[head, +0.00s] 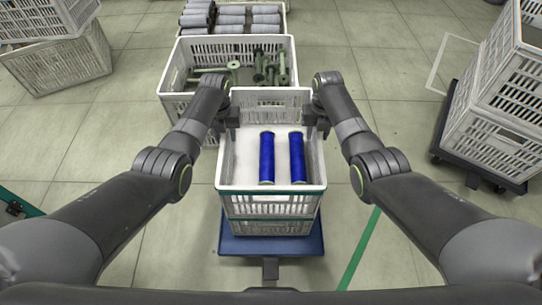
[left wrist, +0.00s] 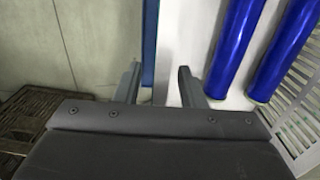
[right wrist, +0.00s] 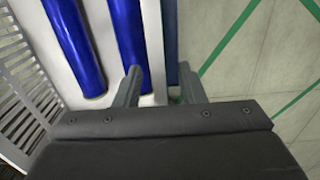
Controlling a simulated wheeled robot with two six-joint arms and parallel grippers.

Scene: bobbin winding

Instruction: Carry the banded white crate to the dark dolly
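The banded white crate (head: 272,190) stands on a blue dolly (head: 270,246) in front of me. Teal-green bands run along its front rim and lower down; I cannot tell whether a second crate is beneath. Two blue bobbins (head: 267,158) (head: 297,158) lie inside. My left gripper (head: 230,120) is at its left wall and my right gripper (head: 316,120) at its right wall. In the left wrist view (left wrist: 158,80) and right wrist view (right wrist: 159,78) the fingers stand apart, with the wall seemingly between them. The dark dolly (head: 470,175) is at the right, bearing stacked white crates.
A white crate (head: 172,100) with green spools (head: 235,72) stands just behind the banded crate, and another with grey rolls (head: 232,18) is beyond it. White crates (head: 62,65) are stacked at the far left. Floor between the blue and dark dollies is clear.

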